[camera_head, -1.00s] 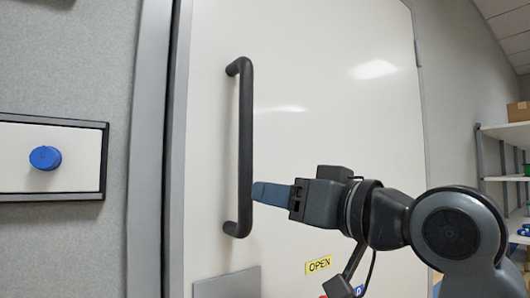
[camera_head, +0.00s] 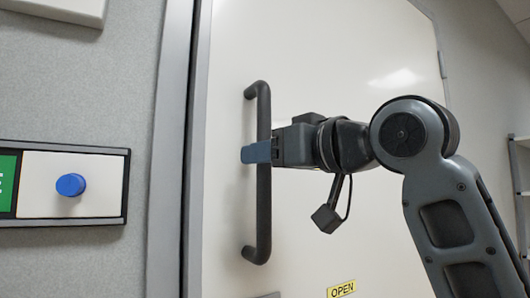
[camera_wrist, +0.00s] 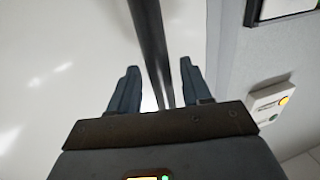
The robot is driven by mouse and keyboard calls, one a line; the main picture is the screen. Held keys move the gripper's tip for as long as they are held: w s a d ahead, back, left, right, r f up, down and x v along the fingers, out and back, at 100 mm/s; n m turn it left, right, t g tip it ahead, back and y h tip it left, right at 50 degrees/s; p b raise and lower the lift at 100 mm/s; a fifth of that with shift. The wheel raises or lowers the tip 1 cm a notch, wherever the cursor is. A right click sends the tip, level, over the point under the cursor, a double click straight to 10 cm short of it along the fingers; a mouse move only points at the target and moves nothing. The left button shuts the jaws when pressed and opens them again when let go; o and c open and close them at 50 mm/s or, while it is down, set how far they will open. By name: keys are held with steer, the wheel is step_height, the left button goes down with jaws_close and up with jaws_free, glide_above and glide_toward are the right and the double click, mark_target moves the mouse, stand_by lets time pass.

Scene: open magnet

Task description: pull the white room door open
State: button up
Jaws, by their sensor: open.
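The white door (camera_head: 330,60) fills the middle of the head view and appears shut against its grey frame. Its dark vertical bar handle (camera_head: 264,210) is near the door's left edge. My gripper (camera_head: 256,152) is at the middle of the bar, coming from the right, with a blue-grey finger crossing in front of it. In the wrist view, the handle (camera_wrist: 150,40) runs between the two spread fingers of my gripper (camera_wrist: 159,66). The fingers are open, one on each side of the bar, with gaps visible. The far finger is hidden in the head view.
A wall panel with a blue round button (camera_head: 70,185) is left of the door frame (camera_head: 170,150). A yellow OPEN label (camera_head: 341,289) is low on the door. Shelves (camera_head: 522,170) stand at the far right.

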steer(key=shift+w+a, duration=0.35)
steer(key=shift+a, duration=0.05)
jaws_close()
stand_by(0.4)
